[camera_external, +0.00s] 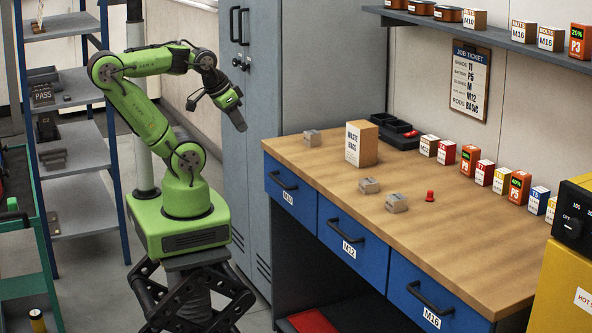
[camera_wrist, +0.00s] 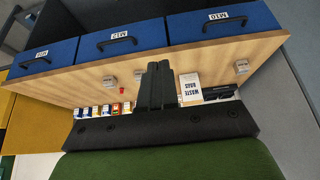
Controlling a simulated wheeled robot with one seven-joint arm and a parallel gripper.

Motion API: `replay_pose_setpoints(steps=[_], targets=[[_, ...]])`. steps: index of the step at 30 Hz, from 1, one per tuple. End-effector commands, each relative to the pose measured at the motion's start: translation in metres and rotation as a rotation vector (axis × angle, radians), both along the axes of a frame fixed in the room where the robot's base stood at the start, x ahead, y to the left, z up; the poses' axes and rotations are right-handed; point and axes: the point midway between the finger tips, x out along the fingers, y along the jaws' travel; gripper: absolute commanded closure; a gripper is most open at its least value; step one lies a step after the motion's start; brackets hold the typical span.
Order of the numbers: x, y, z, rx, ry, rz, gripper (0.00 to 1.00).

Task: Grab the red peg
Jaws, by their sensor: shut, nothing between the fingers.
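The red peg (camera_external: 430,196) stands upright on the wooden workbench (camera_external: 460,235), just right of a small grey block. It also shows small in the wrist view (camera_wrist: 122,91), left of my fingers. My gripper (camera_external: 239,124) hangs in the air left of the bench, in front of the grey cabinet and well apart from the peg. In the wrist view its two dark fingers (camera_wrist: 157,84) are together with nothing between them.
Small grey blocks (camera_external: 397,203) stand near the peg. A waste bags box (camera_external: 361,143), a black tray (camera_external: 395,131) and a row of small boxes (camera_external: 484,172) stand farther back. Blue drawers (camera_external: 342,229) front the bench. A shelf (camera_external: 480,38) hangs above.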

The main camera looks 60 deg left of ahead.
Motion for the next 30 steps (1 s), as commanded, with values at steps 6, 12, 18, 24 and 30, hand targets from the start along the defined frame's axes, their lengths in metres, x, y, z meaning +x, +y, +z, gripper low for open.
replay_pose_setpoints(steps=[6, 12, 18, 24, 30], targets=[[0.0001, 0.0, 0.0, 0.0, 0.0, 0.0, 1.0], [0.0001, 0.0, 0.0, 0.0, 0.0, 0.0, 0.89], [0.0001, 0.0, 0.0, 0.0, 0.0, 0.0, 0.59], [0.0001, 0.0, 0.0, 0.0, 0.0, 0.0, 0.44], [0.0071, -0.0012, 0.0027, 0.003, -0.003, -0.008, 0.44]])
